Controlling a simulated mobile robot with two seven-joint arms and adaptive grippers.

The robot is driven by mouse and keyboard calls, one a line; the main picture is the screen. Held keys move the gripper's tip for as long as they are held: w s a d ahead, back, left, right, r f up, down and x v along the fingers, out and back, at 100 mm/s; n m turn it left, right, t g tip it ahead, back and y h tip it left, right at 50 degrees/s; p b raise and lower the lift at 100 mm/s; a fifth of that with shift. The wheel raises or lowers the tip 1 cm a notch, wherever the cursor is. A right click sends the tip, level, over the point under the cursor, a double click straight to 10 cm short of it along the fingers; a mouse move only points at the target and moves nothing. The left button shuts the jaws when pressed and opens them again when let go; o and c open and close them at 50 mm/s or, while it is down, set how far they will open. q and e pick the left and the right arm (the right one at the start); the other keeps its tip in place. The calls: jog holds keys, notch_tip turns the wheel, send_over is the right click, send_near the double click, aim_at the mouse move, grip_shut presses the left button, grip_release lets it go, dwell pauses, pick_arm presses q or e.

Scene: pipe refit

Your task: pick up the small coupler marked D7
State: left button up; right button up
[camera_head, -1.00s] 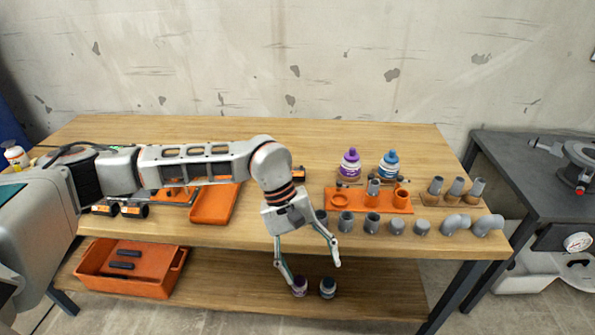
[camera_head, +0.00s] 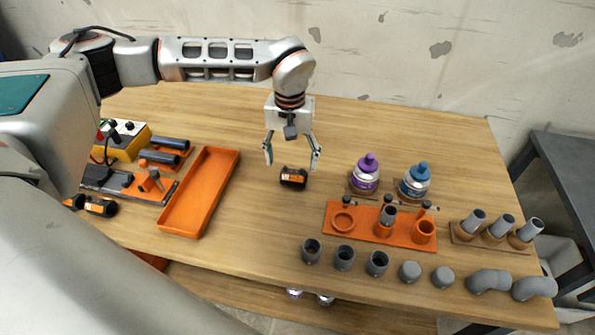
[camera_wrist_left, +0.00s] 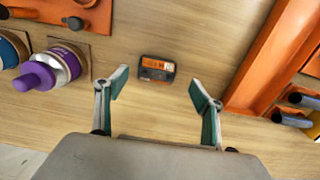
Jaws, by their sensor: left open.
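Several short grey pipe fittings stand along the front edge of the table in the head view. Three of them are open-topped sockets that look like couplers: a left one (camera_head: 311,251), a middle one (camera_head: 344,258) and a right one (camera_head: 376,263). No D7 mark is legible on any of them, so I cannot tell which it is. My left gripper (camera_head: 292,161) is open and empty, pointing down, behind the fittings and to their left. In the left wrist view its open fingers (camera_wrist_left: 159,90) have nothing between them. My right gripper is not in view.
A small black device with an orange label (camera_head: 293,178) lies just ahead of the left fingers. An orange fixture (camera_head: 372,238), purple (camera_head: 366,176) and blue (camera_head: 415,183) bottles stand to the right. An orange tray (camera_head: 180,220) lies left. Table between tray and device is clear.

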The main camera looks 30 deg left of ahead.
aim_at(294, 171)
pick_arm(q)
jog(key=shift+f, duration=0.9)
jog(key=shift+w+d+f, duration=0.1)
jog(key=shift+w+f, duration=0.1)
jog(key=shift+f, duration=0.95)
jog(key=shift+w+d+f, duration=0.1)
jog(key=shift+w+f, duration=0.05)
jog(key=shift+f, duration=0.95)
jog(key=c, duration=1.2)
